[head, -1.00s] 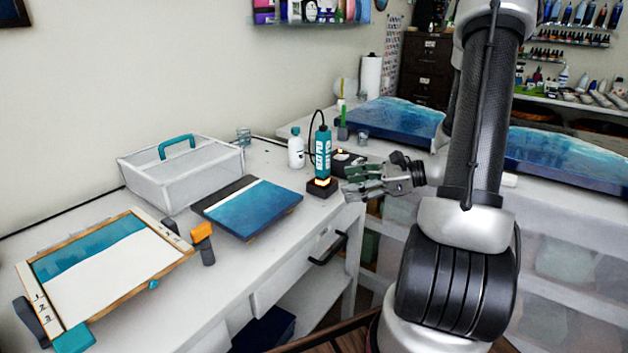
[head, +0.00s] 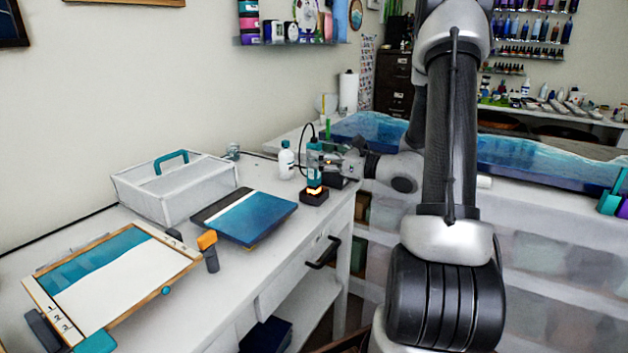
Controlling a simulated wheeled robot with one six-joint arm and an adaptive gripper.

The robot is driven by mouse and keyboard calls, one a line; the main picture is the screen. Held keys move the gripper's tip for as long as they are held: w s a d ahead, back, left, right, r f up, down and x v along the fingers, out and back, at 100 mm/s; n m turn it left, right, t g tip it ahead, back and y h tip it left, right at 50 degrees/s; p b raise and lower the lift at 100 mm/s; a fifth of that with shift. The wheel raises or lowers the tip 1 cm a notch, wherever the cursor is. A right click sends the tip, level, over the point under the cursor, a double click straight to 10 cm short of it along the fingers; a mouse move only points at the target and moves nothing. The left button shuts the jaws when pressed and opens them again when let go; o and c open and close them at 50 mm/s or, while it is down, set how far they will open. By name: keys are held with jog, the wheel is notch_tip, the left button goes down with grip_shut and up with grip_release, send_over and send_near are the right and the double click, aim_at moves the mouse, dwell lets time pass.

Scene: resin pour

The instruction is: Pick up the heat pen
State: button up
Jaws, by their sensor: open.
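The heat pen (head: 313,174) is a teal upright tool with a black cord looping from its top. It stands in a small black dock (head: 314,197) with an orange glow at its foot, near the right end of the white table. My gripper (head: 320,159) is open and comes in from the right at the height of the pen's upper body. Its fingers overlap the pen in the head view. I cannot tell whether they are on both sides of it or touching it.
A white bottle (head: 286,163) stands just left of the pen. A blue painted panel (head: 245,215) lies front left, with a grey box (head: 175,190) behind it. A framed panel (head: 112,278) and an orange-topped tool (head: 208,249) are further left. A dark object behind the gripper is partly hidden.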

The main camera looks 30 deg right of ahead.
jog(key=shift+x, duration=1.15)
jog(key=c, duration=1.1)
